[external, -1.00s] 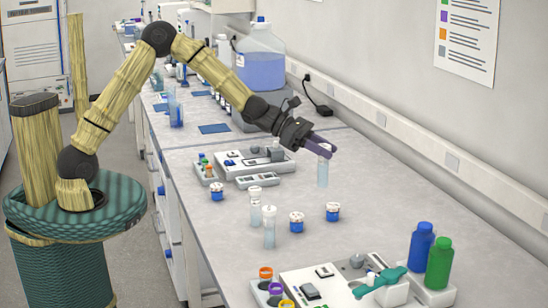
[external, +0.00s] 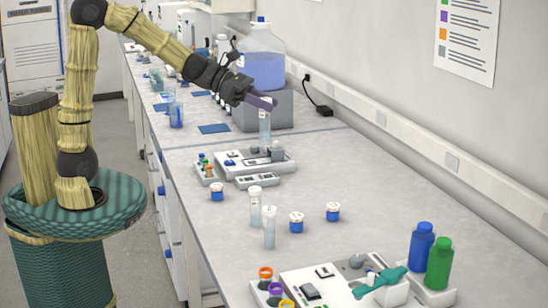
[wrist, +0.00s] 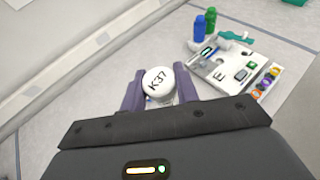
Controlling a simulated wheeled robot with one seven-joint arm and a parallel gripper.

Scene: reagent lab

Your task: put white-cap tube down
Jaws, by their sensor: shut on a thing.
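The held white-cap tube (external: 265,127) is clear with pale contents and hangs upright from my gripper (external: 262,101). In the wrist view its white cap (wrist: 158,81), marked K37, sits between the two purple fingers of my gripper (wrist: 160,92), which are shut on it. In the external view the tube is in front of the grey block under the big bottle and above or behind the rear instrument; I cannot tell its exact height. Two similar white-cap tubes, one (external: 255,207) and another (external: 269,229), stand upright on the bench.
A grey-white instrument (external: 240,162) lies below the held tube. Small blue-banded jars (external: 296,222) stand mid-bench. A large blue-liquid bottle (external: 262,68) stands on a grey block. Blue (external: 421,247) and green (external: 439,262) bottles stand front right. Bench right of the jars is clear.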

